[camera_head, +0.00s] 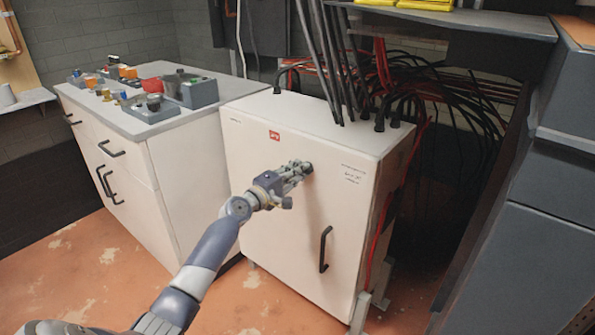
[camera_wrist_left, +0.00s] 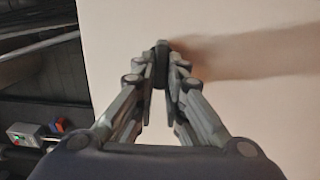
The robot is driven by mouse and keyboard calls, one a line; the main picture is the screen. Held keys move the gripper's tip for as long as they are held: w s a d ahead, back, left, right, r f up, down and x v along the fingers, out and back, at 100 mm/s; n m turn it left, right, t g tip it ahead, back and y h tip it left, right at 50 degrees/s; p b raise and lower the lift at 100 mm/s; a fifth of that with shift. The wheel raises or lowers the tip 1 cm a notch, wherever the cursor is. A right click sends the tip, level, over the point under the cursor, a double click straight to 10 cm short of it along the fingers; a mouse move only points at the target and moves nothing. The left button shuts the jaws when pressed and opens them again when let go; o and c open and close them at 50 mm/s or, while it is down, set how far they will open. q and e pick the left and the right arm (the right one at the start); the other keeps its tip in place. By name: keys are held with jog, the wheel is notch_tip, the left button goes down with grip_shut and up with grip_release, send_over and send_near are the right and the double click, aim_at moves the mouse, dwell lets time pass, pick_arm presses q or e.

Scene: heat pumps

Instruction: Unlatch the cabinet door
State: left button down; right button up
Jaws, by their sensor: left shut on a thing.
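The white cabinet door (camera_head: 267,222) fills the front of the cabinet in the head view and looks shut. It has a dark vertical handle (camera_head: 325,249) at its lower right. My left gripper (camera_head: 303,168) is at the upper middle of the door, with its fingertips at the door face. In the left wrist view, the gripper (camera_wrist_left: 161,52) is shut on a small dark latch (camera_wrist_left: 160,68) that stands out from the pale door (camera_wrist_left: 230,35). The fingers mostly hide the latch in the head view. My right gripper does not show.
Black and red cables (camera_head: 335,60) rise from the cabinet's top. A white drawer unit (camera_head: 185,175) with several control boxes (camera_head: 190,92) stands to the left. Dark grey casing (camera_head: 535,240) is at the right. Floor (camera_head: 110,260) is open at the front left.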

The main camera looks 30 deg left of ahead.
pick_arm(q)
jog(key=c, duration=1.7)
grip_release()
jog(key=shift+o, duration=0.2)
jog(key=s+a, duration=0.1)
jog(key=s, duration=1.1)
